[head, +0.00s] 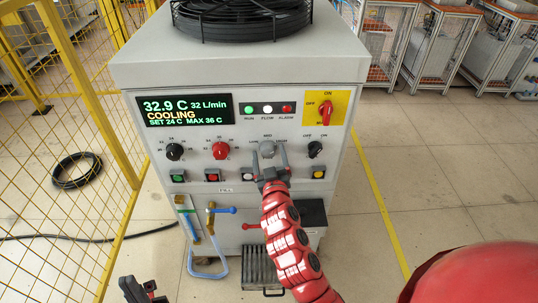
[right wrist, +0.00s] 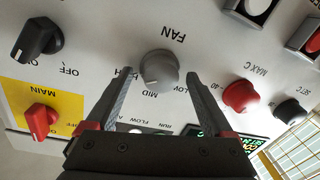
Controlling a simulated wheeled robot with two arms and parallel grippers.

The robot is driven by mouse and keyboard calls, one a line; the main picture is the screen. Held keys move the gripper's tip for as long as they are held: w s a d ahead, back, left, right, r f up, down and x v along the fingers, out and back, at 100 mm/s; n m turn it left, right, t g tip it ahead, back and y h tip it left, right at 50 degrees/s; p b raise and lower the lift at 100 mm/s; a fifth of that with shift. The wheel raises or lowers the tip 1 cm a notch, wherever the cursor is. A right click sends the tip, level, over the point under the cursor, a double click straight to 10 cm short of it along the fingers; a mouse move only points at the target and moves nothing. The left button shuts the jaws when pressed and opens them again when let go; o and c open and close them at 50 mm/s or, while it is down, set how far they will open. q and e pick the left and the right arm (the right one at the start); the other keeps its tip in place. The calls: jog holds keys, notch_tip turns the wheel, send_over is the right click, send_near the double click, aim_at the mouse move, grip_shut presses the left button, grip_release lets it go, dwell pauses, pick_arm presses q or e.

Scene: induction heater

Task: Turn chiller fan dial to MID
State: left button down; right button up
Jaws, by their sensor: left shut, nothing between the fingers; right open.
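The grey fan dial (head: 267,149) is on the chiller's front panel, and it also shows in the right wrist view (right wrist: 160,70). That view is upside down, with the FAN label above the dial, MID below it, LOW at right and HIGH at left. My right gripper (head: 268,157) is open, with one finger on each side of the dial and visible gaps between fingers and dial in the wrist view. My left gripper (head: 140,291) is shut and empty, low at the left, away from the panel.
A black dial (head: 315,149) is right of the fan dial and a red dial (head: 220,150) left of it. A red main switch (head: 326,112) is above right. Several push buttons line the row below. The display (head: 185,110) reads COOLING. A yellow fence (head: 75,120) stands at left.

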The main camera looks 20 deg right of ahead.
jog(key=c, duration=1.4)
jog(key=shift+o, duration=0.2)
jog(key=n, duration=0.5)
jog(key=shift+a+n, duration=0.1)
jog(key=shift+n, duration=0.2)
jog(key=n+p, duration=0.1)
jog(key=n, duration=0.2)
jog(key=shift+g+h, duration=0.3)
jog(key=shift+n, duration=1.2)
jog(key=shift+f, duration=0.1)
